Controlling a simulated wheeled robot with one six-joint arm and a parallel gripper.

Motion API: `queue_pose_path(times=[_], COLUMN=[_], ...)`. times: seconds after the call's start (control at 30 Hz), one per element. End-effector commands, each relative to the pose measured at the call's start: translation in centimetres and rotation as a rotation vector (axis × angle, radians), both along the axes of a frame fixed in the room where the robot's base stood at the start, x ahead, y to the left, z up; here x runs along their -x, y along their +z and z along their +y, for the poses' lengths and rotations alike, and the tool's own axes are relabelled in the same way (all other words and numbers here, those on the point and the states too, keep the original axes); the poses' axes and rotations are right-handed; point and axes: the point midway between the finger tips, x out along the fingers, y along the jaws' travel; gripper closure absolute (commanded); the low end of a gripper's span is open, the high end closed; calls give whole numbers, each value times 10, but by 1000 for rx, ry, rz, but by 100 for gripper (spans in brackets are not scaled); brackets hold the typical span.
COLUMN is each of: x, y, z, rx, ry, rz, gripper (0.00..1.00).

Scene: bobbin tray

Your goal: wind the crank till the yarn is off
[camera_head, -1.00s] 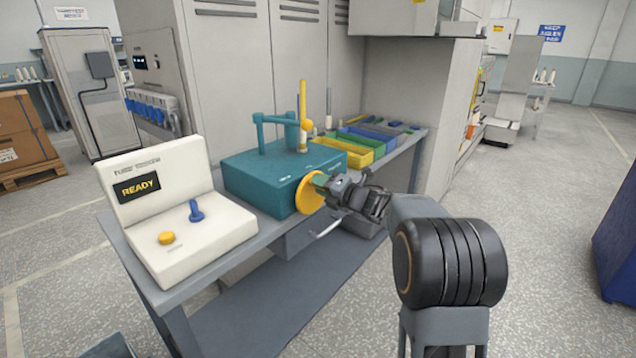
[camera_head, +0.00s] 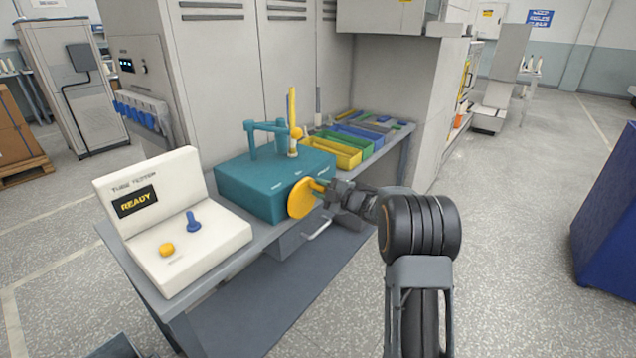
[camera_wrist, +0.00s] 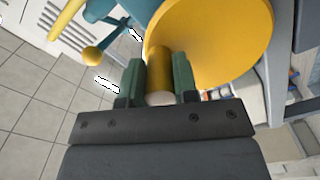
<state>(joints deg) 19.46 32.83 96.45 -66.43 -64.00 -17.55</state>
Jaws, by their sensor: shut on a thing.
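The teal winder box (camera_head: 262,186) stands on the grey bench. A yellow crank disc (camera_head: 301,198) is on its front face, with a short yellow handle (camera_head: 318,186) sticking out. My gripper (camera_head: 326,191) is shut on that handle. In the wrist view the handle (camera_wrist: 159,62) lies between the two green fingers of my gripper (camera_wrist: 160,85), beside the disc (camera_wrist: 215,40). On top of the box, a teal arm (camera_head: 266,127) reaches to an upright spindle with a yellow rod (camera_head: 292,105) and a yellow ball (camera_head: 296,132). I cannot tell how much yarn is on it.
A white tester panel (camera_head: 190,245) reading READY, with a blue lever (camera_head: 193,222) and yellow button (camera_head: 167,249), stands left. Yellow (camera_head: 335,152), green and blue bins sit behind the box. A dark blue cabinet (camera_head: 610,215) is far right. The floor between is clear.

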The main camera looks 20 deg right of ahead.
Motion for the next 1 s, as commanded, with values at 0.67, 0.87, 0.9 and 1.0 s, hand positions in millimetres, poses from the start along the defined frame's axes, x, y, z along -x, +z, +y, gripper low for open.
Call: queue_pose_path(times=[0.67, 0.87, 0.9, 1.0], x=[-9, -9, -9, -9], y=[-24, -29, -30, -32], z=[-13, -14, -14, -14], rx=[-457, -533, -543, -565], ry=[-2, -2, -2, -3], rz=[337, 392, 399, 415], gripper=[96, 96, 96, 96])
